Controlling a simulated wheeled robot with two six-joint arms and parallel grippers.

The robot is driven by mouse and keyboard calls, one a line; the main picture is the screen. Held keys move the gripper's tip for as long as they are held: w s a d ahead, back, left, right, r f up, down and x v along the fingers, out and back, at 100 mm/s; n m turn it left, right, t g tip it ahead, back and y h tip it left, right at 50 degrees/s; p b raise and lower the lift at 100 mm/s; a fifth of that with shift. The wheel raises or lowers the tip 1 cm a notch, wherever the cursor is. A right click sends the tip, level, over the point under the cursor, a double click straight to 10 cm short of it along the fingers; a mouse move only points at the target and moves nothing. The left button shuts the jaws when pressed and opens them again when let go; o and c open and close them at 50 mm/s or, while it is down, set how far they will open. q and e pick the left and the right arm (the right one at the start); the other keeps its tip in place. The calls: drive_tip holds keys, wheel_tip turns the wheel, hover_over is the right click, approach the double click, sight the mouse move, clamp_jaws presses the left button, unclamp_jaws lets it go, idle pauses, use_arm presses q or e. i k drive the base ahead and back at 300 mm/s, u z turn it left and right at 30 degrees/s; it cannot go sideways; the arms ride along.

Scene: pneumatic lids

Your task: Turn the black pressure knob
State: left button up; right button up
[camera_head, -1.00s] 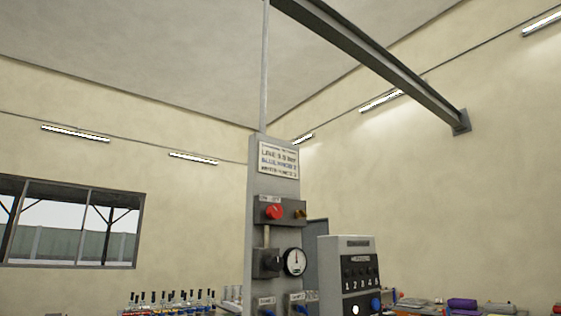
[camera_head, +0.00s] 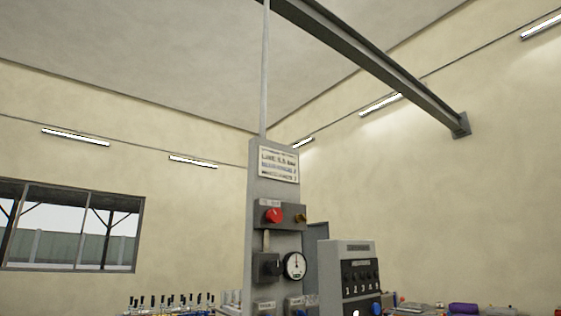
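The black pressure knob (camera_head: 267,267) sits on the front of a tall grey panel (camera_head: 258,160), to the left of a round white-faced gauge (camera_head: 294,266). A red knob (camera_head: 273,215) is above it on a dark block, with a small brass fitting (camera_head: 300,218) to its right. A label plate (camera_head: 278,164) is at the panel's top; its text is too small to read surely. Neither of my grippers shows in this view, and nothing touches the black knob.
A grey box with numbered switches (camera_head: 349,280) stands right of the panel. A pipe (camera_head: 264,80) rises from the panel.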

sight(275, 268)
drive_tip(key=z, duration=0.05)
drive_tip(key=k, duration=0.5)
drive_tip(key=z, duration=1.45)
drive_tip(key=i, duration=0.75)
drive_tip(key=u, duration=1.7)
